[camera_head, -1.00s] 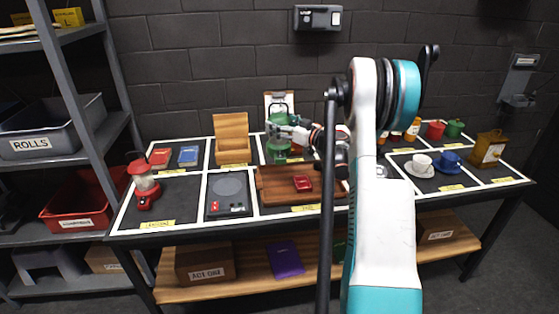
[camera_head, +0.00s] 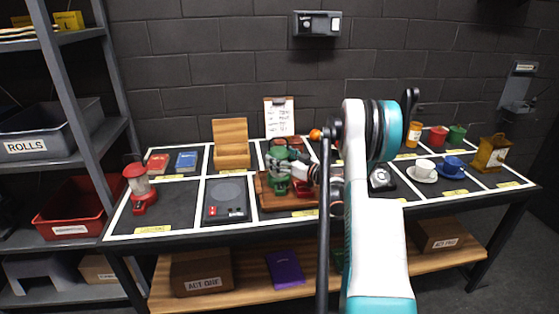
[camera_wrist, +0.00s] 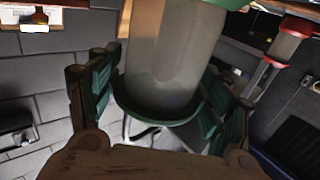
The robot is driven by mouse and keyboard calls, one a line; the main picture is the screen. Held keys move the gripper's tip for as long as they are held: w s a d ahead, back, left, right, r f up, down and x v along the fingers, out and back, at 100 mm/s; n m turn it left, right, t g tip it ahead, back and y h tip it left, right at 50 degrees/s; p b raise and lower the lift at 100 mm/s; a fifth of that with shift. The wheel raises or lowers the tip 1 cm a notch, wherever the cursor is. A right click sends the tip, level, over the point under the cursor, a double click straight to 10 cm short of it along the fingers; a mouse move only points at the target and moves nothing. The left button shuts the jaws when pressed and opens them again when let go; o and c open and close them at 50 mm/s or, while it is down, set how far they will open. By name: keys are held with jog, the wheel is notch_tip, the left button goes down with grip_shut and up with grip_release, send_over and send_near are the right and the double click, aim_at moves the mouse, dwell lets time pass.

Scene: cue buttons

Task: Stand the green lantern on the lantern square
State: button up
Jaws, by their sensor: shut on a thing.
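A red lantern (camera_head: 139,188) stands in the front-left square of the table. The labels are too small to read, so I cannot tell which square is the lantern square.
A wooden tray (camera_head: 267,202) and a dark panel with a grey disc (camera_head: 228,189) lie near the lantern. Cups and an amber lantern (camera_head: 491,153) stand at right.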

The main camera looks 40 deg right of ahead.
jog(key=shift+r, duration=0.15)
jog(key=o, duration=1.7)
jog(key=shift+f, duration=0.2)
jog(key=o, duration=0.3)
jog(key=shift+o, duration=0.2)
jog(key=shift+r, duration=0.1)
